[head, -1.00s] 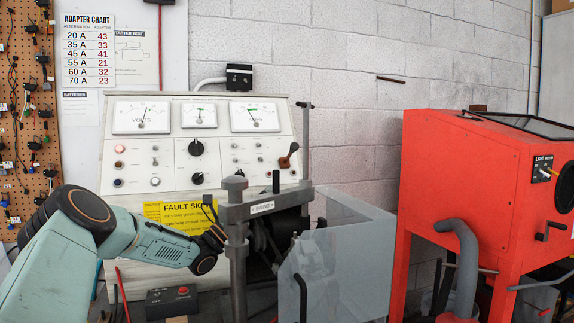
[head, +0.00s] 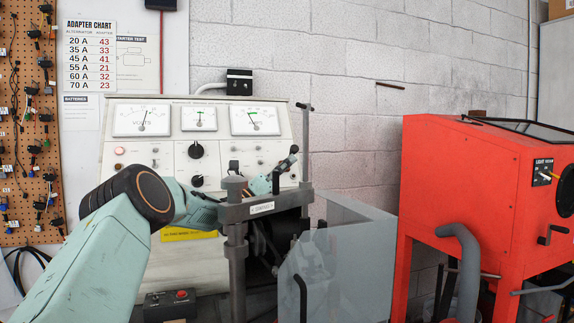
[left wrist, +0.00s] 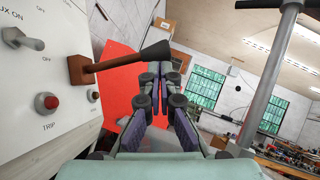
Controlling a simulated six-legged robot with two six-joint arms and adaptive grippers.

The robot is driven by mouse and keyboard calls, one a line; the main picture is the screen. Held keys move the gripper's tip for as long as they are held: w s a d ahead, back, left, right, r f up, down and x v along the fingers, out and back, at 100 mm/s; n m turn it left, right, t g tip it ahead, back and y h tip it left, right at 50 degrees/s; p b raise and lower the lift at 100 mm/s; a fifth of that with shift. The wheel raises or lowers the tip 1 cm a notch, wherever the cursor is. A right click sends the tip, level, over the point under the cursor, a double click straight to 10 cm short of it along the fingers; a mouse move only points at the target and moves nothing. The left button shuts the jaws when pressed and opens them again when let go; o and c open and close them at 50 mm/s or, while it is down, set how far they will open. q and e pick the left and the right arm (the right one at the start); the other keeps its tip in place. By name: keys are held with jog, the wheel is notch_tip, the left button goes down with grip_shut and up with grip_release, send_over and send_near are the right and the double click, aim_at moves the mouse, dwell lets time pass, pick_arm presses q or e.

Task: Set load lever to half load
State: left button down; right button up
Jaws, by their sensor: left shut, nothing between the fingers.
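The load lever shows in the left wrist view as a brown block (left wrist: 80,70) on the panel with a dark handle (left wrist: 120,60) ending in a black knob (left wrist: 154,50). The handle points right and slightly up there. In the head view its black knob (head: 294,149) shows at the right edge of the test bench panel; the brown block is mostly hidden by my gripper. My left gripper (head: 282,170) is at the lever, shut and empty. In the left wrist view its fingertips (left wrist: 159,70) lie just below the knob; I cannot tell whether they touch. My right gripper is not in view.
The bench panel (head: 125,180) carries gauges, switches and knobs. A grey clamp post (head: 238,240) and a thin upright rod (head: 306,140) stand close to my left gripper. A clear guard (head: 345,265) is below right. A red cabinet (head: 440,190) stands further right.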

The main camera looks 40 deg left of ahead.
pick_arm(q)
jog(key=shift+w+f, duration=0.1)
jog(key=shift+a+r+n+y+p, duration=0.2)
jog(key=shift+r+n+y+p, duration=0.5)
jog(key=shift+r+n, duration=0.1)
jog(key=shift+w+f, duration=0.15)
jog(key=shift+f, duration=0.05)
